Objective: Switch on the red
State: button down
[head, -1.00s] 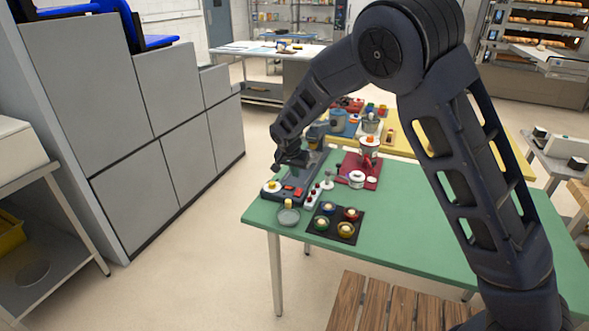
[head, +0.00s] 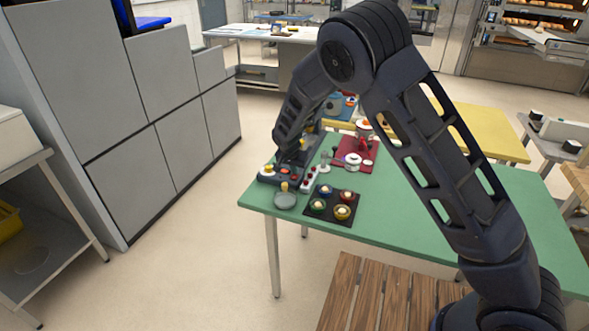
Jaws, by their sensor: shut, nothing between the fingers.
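A dark grey control box (head: 270,180) lies at the left edge of the green table (head: 400,228). It carries a round white-and-yellow knob (head: 268,169) at its near left corner and a small red switch (head: 284,182) close to its near edge. Whether that switch is on or off is too small to tell. My gripper (head: 289,163) is shut and empty, pointing down over the box, just behind the red switch. It hides the box's middle; I cannot tell whether it touches. A white strip with red buttons (head: 308,179) lies right of the box.
A red mat (head: 371,153) with a white pot (head: 353,160) is behind to the right. The table's right part is largely clear. Grey cabinets (head: 110,110) stand left.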

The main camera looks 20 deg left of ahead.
jog(key=shift+f+g, duration=0.15)
jog(key=shift+g, duration=0.15)
dwell(0.4)
jog(key=shift+s+f, duration=0.1)
jog(key=shift+s, duration=0.8)
jog(key=s+v, duration=0.1)
jog(key=v, duration=1.3)
jog(key=shift+w+f, duration=0.1)
